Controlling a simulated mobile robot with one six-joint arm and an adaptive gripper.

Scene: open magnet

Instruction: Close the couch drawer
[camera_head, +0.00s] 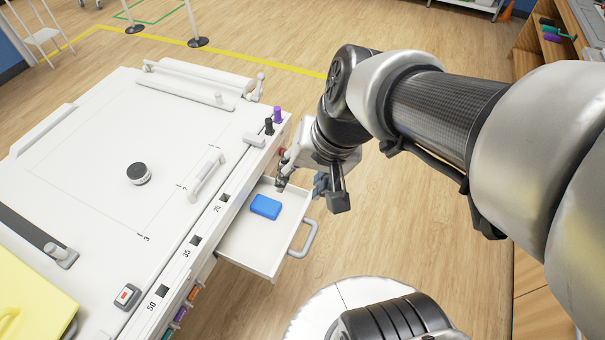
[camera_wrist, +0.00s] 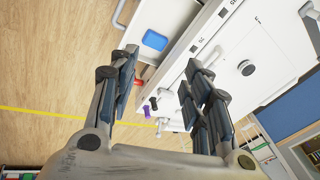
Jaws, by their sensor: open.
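The white couch drawer (camera_head: 243,247) is pulled out from the side of the white couch (camera_head: 85,170). Its grey loop handle (camera_head: 306,240) is on the outer front. A blue block (camera_head: 265,206) lies inside; it also shows in the wrist view (camera_wrist: 155,40). My gripper (camera_head: 303,183) is at the drawer's far end, with one finger appearing over the corner. I cannot tell whether it touches. In the wrist view my gripper (camera_wrist: 160,82) has its fingers spread with nothing held between them, and the drawer (camera_wrist: 170,14) is beyond them. The handle is apart from the fingers.
Purple and black knobs (camera_head: 273,120) stand on the couch edge near my gripper. A black round knob (camera_head: 139,173) and a white grab handle (camera_head: 206,174) are on the couch top. Wooden floor (camera_head: 430,260) is open to the right of the drawer.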

